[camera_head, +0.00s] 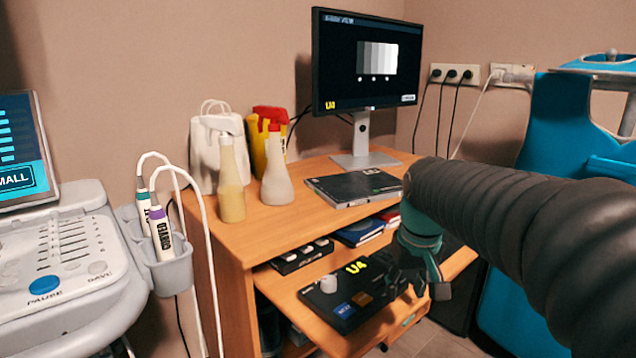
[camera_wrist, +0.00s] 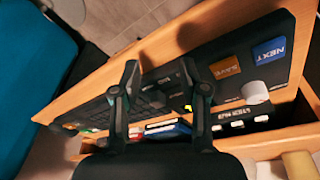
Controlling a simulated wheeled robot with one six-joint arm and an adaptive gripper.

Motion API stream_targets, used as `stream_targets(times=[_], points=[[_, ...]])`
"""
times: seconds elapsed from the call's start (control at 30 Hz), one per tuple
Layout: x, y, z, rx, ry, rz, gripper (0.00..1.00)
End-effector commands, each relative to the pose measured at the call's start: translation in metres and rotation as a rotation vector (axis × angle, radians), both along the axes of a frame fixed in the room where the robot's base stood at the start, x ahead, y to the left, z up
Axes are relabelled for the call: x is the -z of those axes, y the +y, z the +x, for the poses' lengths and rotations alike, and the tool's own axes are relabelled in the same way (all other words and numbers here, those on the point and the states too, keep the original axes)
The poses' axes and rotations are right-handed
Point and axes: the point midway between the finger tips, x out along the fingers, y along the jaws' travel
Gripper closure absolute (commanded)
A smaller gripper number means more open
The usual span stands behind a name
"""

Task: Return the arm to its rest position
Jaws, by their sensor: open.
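My arm (camera_head: 500,205) reaches in from the right edge in the head view, its dark ribbed sleeve stretched toward the desk. My gripper (camera_head: 416,286) hangs at its end, over the right part of the desk's pull-out shelf. In the wrist view the two dark fingers of my gripper (camera_wrist: 159,68) stand apart with nothing between them. Below them is the black control panel (camera_head: 338,295), with a white knob and blue and orange keys. The panel also shows in the wrist view (camera_wrist: 225,55). I cannot tell whether the fingers touch it.
The wooden desk (camera_head: 290,222) bears a monitor (camera_head: 367,60), a flat black case (camera_head: 355,187), two bottles (camera_head: 231,180) (camera_head: 277,172) and a white container (camera_head: 215,150). An ultrasound console (camera_head: 60,265) stands left. A teal chair-like unit (camera_head: 555,130) stands right, close behind my arm.

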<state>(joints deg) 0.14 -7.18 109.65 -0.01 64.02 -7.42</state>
Motion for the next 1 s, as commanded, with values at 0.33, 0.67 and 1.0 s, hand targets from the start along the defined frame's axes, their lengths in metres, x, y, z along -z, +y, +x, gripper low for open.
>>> stream_targets(times=[0.33,0.67,1.0], points=[[0.044,0.001,-0.108,0.118,-0.114,0.036,0.56],[0.065,0.001,-0.183,0.121,-0.202,0.043,0.56],[0.051,0.001,-0.188,0.119,-0.256,0.046,0.56]])
